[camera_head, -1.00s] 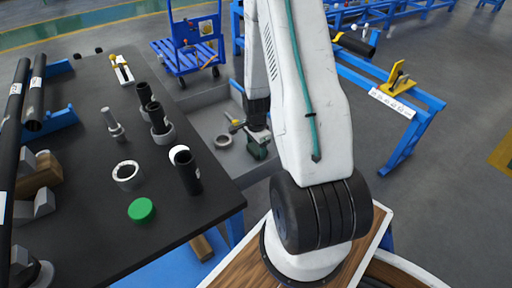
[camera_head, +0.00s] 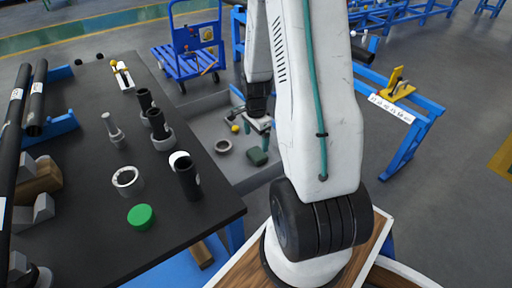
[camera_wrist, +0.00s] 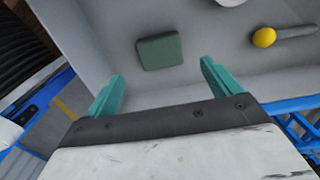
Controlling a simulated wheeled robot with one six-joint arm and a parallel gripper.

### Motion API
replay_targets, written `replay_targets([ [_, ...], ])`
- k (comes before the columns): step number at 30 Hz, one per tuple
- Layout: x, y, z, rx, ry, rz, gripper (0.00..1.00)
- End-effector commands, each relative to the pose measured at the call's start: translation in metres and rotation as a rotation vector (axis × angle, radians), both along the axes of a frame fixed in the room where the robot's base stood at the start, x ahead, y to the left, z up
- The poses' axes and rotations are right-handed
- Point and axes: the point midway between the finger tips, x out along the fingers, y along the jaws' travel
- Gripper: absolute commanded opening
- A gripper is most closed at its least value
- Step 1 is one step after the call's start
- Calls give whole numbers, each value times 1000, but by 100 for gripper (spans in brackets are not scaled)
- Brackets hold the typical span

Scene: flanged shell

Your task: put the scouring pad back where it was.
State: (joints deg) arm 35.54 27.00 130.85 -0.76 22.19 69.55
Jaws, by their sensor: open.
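The scouring pad appears as a dark green square block (camera_head: 257,156) lying flat on the floor of a grey bin (camera_head: 205,109) beside the table. In the wrist view the pad (camera_wrist: 160,51) lies just beyond my fingertips, between their lines and apart from both. My gripper (camera_head: 262,134) is over the bin, above and slightly behind the pad. In the wrist view my gripper (camera_wrist: 162,72) is open, its two teal fingers spread wide with nothing between them.
A yellow-ended tool (camera_wrist: 265,37) and a grey ring (camera_head: 223,146) share the bin. The black table (camera_head: 85,220) at left holds a green disc (camera_head: 141,216), a metal ring (camera_head: 127,180) and black tubes (camera_head: 187,178). A blue trolley (camera_head: 188,55) stands behind.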

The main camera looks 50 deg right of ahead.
Motion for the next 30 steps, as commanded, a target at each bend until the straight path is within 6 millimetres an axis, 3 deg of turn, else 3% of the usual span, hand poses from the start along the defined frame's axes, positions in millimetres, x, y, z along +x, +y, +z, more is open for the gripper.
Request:
replay_targets([
  [3,1,0,20,-1,-2,0,89],
  [8,0,1,35,-1,-2,3,89],
  [13,5,19,68,-9,-12,119,89],
  [20,-2,92,161,-30,-35,557,89],
  [26,-39,160,229,-51,-52,974,89],
  [30,-77,200,264,-67,-63,1264,89],
])
